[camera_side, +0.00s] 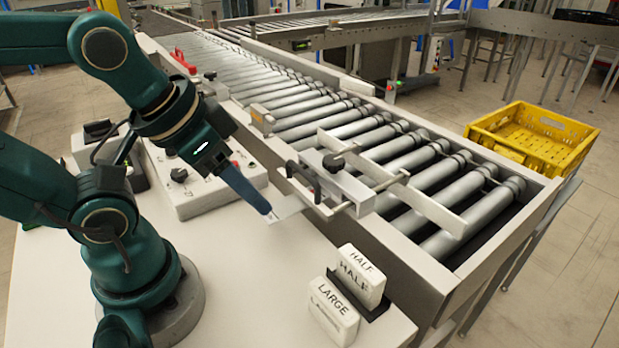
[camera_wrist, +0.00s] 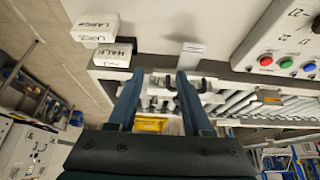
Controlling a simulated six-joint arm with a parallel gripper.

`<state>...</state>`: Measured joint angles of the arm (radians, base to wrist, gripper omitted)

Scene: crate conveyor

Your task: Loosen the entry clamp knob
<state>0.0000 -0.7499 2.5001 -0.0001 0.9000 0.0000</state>
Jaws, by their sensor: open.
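A black knob (camera_side: 333,163) sits on top of a metal clamp block (camera_side: 345,185) at the near edge of the roller conveyor. A dark curved handle (camera_side: 300,178) is at the block's left end. My gripper (camera_side: 267,212) is open and empty, left of the clamp and apart from the knob, its fingers slanting down toward the white table. In the wrist view my two fingers (camera_wrist: 156,75) are spread, with small dark clamp parts (camera_wrist: 170,82) between and beyond them. I cannot tell which of these is the knob there.
White blocks marked HALF (camera_side: 360,275) and LARGE (camera_side: 333,312) stand by a black holder at the table's front. A control box (camera_side: 195,200) with knobs is behind my gripper. A guide bar (camera_side: 425,200) crosses the rollers. A yellow crate (camera_side: 545,140) is at right.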

